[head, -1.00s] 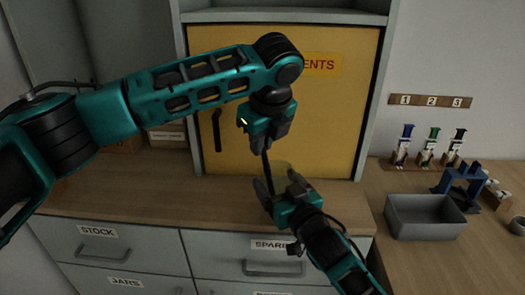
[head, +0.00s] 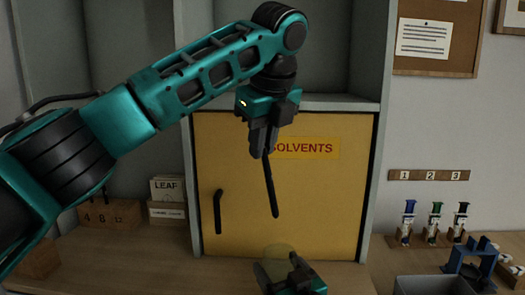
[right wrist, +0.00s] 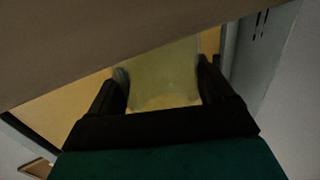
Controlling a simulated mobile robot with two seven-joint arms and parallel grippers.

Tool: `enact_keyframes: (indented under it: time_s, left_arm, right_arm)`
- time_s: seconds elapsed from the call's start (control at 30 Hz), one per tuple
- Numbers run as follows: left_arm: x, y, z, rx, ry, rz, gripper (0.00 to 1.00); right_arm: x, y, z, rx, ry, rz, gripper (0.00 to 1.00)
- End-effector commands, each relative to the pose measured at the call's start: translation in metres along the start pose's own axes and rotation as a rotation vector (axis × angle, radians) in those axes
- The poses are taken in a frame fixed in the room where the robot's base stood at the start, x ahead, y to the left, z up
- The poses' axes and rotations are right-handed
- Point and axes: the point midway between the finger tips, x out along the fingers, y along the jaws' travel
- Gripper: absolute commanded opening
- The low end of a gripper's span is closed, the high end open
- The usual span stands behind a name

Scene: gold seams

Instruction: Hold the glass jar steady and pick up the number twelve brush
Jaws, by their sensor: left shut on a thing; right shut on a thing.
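My left gripper (head: 264,143) is shut on a dark, slim brush (head: 270,188) that hangs almost straight down, slightly tilted. Its lower tip is above the glass jar and apart from it. The brush's number cannot be read. The glass jar (head: 279,254) is faint and see-through in front of the yellow door, low in the head view. My right gripper (head: 284,275) is shut around it, partly cut off by the picture's bottom edge. In the right wrist view the pale, clear jar (right wrist: 165,72) sits between the two dark fingers.
A yellow SOLVENTS door (head: 320,200) with a dark handle (head: 218,211) stands behind. On the left are a wooden block marked 4, 8 (head: 108,213) and a LEAF box (head: 167,190). On the right are a grey bin (head: 435,284), a blue stand (head: 470,262) and syringes (head: 434,222).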

Motion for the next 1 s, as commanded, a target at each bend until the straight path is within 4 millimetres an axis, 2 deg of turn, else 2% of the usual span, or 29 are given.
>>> enact_keyframes:
  time_s: [0.1, 0.13, 0.3, 0.53, 0.67, 0.77, 1.0]
  left_arm:
    - [0.000, 0.000, 0.000, 0.000, 0.000, 0.000, 0.00]
    - [0.000, 0.000, 0.000, 0.000, 0.000, 0.000, 0.00]
    - [0.000, 0.000, 0.000, 0.000, 0.000, 0.000, 0.00]
    - [0.001, 0.000, 0.000, 0.000, 0.000, 0.000, 0.00]
    - [0.001, 0.000, 0.000, 0.000, 0.000, 0.000, 0.00]
    - [0.001, 0.000, 0.000, 0.000, 0.000, 0.000, 0.00]
    - [0.001, 0.000, 0.000, 0.000, 0.000, 0.000, 0.00]
  right_arm:
    - [0.000, 0.000, 0.001, 0.000, -0.002, 0.000, 0.42]
    - [0.000, 0.000, 0.001, 0.000, -0.002, 0.000, 0.84]
    - [0.000, 0.000, 0.001, 0.000, -0.001, 0.000, 1.00]
    - [-0.001, 0.000, 0.000, 0.000, -0.001, 0.000, 1.00]
    - [-0.008, 0.000, 0.001, 0.000, -0.001, 0.000, 1.00]
    - [-0.021, 0.000, 0.002, 0.000, -0.002, 0.001, 1.00]
    - [-0.069, 0.000, 0.002, 0.000, -0.004, 0.000, 1.00]
